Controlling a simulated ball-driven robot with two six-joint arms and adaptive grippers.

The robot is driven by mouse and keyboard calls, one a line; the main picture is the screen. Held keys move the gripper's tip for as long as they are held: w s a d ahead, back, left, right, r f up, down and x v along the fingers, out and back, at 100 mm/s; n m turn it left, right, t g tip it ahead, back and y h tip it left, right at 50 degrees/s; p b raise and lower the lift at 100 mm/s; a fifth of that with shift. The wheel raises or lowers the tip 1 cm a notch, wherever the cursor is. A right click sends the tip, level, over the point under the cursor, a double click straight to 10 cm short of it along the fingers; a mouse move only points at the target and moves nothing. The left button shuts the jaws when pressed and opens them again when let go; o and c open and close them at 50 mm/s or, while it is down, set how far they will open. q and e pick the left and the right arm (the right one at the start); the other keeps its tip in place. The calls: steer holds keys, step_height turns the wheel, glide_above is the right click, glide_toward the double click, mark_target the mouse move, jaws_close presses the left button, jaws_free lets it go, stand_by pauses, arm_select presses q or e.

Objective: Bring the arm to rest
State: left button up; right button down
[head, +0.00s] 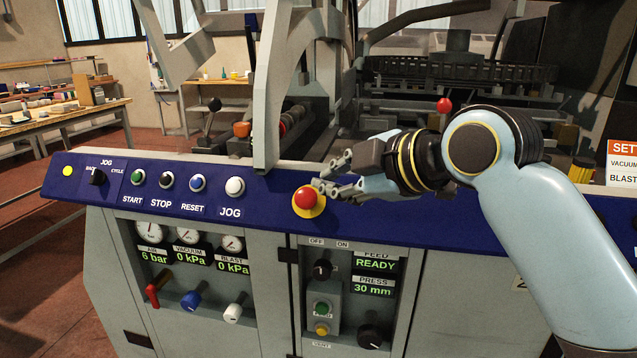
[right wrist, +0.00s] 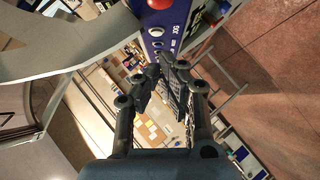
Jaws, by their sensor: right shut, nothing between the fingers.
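My right gripper (head: 322,184) reaches in from the right, over the blue control panel (head: 400,214) of a machine. Its fingers point left and are shut with nothing between them. The fingertips are close beside the red mushroom button on its yellow base (head: 306,200); I cannot tell whether they touch it. In the right wrist view the gripper's fingertips (right wrist: 162,66) come together, and the red button (right wrist: 158,4) shows at the top edge. My left gripper is in neither view.
The panel carries a white JOG button (head: 235,186), a blue RESET button (head: 197,183) and a rotary switch (head: 97,177). A grey frame upright (head: 268,100) rises behind the panel. A red-knobbed lever (head: 444,105) stands behind my right arm. Workbenches stand at the far left.

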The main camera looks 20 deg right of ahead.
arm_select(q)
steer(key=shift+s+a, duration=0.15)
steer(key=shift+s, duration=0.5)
